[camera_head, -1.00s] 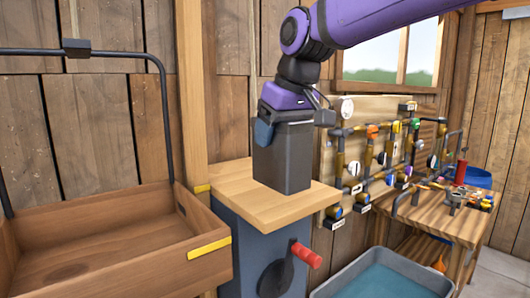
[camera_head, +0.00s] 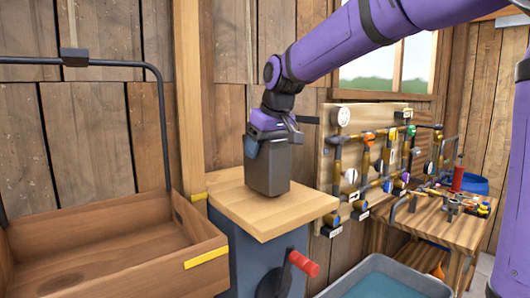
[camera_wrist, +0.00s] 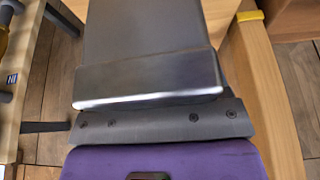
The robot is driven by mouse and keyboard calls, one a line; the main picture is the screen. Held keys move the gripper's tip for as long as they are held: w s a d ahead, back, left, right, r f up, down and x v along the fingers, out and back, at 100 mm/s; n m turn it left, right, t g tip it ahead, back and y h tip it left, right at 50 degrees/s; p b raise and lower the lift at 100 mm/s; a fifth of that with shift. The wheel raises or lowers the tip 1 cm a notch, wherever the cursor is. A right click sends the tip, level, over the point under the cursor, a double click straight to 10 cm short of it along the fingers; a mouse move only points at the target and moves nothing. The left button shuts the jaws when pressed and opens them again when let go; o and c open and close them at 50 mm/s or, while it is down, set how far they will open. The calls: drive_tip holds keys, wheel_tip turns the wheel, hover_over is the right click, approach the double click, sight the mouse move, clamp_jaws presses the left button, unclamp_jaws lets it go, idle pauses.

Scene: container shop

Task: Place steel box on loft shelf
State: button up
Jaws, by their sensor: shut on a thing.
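The steel box (camera_head: 268,170) is a dark grey upright block in the head view, over the wooden top (camera_head: 274,207) of a blue-grey cabinet. Whether its base touches that top I cannot tell. My gripper (camera_head: 272,138) is shut on the box's upper end from above. The box's smooth grey side (camera_wrist: 150,45) also fills the upper middle of the wrist view, right against my gripper. I cannot pick out a loft shelf for certain in either view.
A wooden tray (camera_head: 206,244) with a black frame (camera_head: 166,120) and yellow marks stands at the left. The cabinet has a red-handled crank (camera_head: 303,263). A pipe-and-valve board (camera_head: 385,150), a tool-covered bench (camera_head: 425,213) and a grey water tub (camera_head: 400,262) are at the right.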

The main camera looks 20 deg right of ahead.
drive_tip(key=shift+f, duration=0.5)
drive_tip(key=shift+f, duration=0.1)
drive_tip(key=o, duration=1.4)
drive_tip(key=shift+f, duration=0.1)
drive_tip(key=shift+s+r, duration=0.1)
drive_tip(key=shift+r, duration=0.3)
drive_tip(key=v, duration=1.1)
drive_tip(key=shift+s+r, duration=0.15)
drive_tip(key=shift+r, duration=0.1)
drive_tip(key=s+d+f+m, duration=0.1)
drive_tip(key=s+d+f, duration=0.2)
drive_tip(key=s+f, duration=0.5)
drive_tip(key=s+d+f+m+h, duration=0.1)
drive_tip(key=s+d+f+m, duration=0.1)
drive_tip(key=s+f, duration=0.7)
drive_tip(key=s+d, duration=0.1)
drive_tip(key=s, duration=0.7)
drive_tip(key=shift+m+t, duration=0.3)
drive_tip(key=shift+t, duration=0.1)
drive_tip(key=shift+d+f, duration=0.1)
drive_tip(key=shift+d, duration=0.05)
